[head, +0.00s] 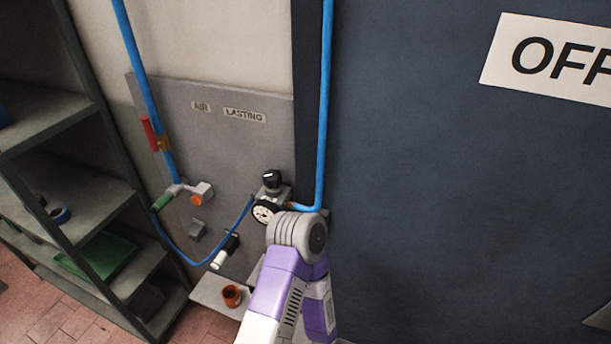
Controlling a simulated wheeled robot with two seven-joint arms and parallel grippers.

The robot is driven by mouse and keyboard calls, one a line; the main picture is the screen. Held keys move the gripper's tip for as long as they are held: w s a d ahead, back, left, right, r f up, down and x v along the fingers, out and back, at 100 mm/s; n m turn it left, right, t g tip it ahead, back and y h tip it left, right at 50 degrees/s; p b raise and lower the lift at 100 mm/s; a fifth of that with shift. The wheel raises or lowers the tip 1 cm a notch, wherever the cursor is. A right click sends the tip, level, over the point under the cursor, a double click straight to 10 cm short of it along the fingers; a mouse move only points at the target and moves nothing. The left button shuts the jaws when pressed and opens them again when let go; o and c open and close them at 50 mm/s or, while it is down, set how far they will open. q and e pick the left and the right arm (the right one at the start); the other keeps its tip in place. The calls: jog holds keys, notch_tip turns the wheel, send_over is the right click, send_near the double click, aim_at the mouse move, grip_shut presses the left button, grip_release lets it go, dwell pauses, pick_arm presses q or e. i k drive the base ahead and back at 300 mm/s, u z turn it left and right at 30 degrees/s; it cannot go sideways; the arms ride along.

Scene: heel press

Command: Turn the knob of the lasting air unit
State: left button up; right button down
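The lasting air unit is mounted on a grey wall panel (180,100) with labels reading AIR and LASTING (245,115). Its black knob (272,179) stands on top of the regulator, with a light mark on its top. A round white gauge (265,212) sits just below the knob. One of my arms, purple and white, reaches up from the bottom centre. Its rounded grey joint is in front of the area right of and below the gauge and hides part of the unit. Neither gripper can be seen.
Blue hoses (325,110) run down to the unit, and another loops low across the panel. A small shelf (212,296) holds an orange cup (232,295). Grey shelving (75,195) stands at left. A dark blue surface with a white sign (555,60) fills the right.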

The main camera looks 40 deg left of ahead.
aim_at(272, 178)
jog(key=k, duration=0.75)
jog(key=u, duration=1.25)
jog(key=i, duration=0.3)
jog(key=z, duration=0.1)
